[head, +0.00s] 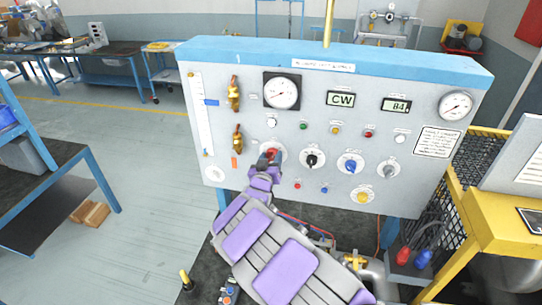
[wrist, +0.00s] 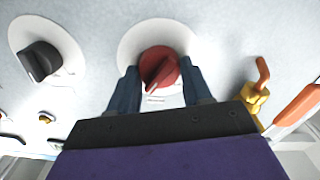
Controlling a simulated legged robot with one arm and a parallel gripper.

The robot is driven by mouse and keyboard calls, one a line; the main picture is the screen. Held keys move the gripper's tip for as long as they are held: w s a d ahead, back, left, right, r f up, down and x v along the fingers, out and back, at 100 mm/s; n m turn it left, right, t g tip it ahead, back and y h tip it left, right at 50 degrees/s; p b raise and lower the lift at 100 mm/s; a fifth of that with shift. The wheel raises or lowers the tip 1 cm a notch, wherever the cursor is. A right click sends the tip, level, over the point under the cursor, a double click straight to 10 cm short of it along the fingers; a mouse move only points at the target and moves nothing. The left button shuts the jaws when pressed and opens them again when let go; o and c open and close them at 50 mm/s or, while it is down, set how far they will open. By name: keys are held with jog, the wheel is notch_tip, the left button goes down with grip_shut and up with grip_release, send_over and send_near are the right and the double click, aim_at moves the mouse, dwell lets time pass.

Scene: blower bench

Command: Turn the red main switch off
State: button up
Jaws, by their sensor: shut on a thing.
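The red main switch (head: 271,153) is a red rotary knob on a round white plate, at the lower left of the grey control panel (head: 310,85). In the wrist view the red main switch (wrist: 159,70) sits between the two dark blue fingers of my gripper (wrist: 160,82). The fingers are shut on it from both sides. The knob's raised grip bar runs at a slant. In the head view my gripper (head: 268,160) reaches the knob from below and hides part of it and its plate. The label under the knob is too small to read.
A black knob (head: 312,160) is right of the red one, and a blue knob (head: 351,164) is further right. Brass valves (head: 238,138) are on the left. A yellow frame (head: 500,185) stands at the right. Open floor lies left of the panel.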

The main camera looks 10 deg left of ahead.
jog(key=n+p, duration=0.2)
jog(key=n, duration=0.1)
jog(key=n+p, duration=0.1)
jog(key=shift+a+r+n, duration=0.15)
jog(key=shift+a+n, duration=0.1)
jog(key=shift+n, duration=0.15)
jog(key=n+p, duration=0.1)
jog(key=n, duration=0.1)
jog(key=shift+n, duration=0.4)
jog(key=n+p, duration=0.2)
jog(key=n, duration=0.3)
jog(key=shift+p, duration=0.4)
jog(key=shift+f+n+p, duration=0.3)
jog(key=shift+n+p, duration=0.05)
jog(key=shift+n, duration=0.75)
jog(key=o, duration=0.6)
jog(key=shift+f, duration=0.1)
jog(key=o, duration=0.4)
jog(key=shift+a, duration=0.35)
jog(key=shift+o, duration=0.2)
jog(key=shift+d, duration=0.15)
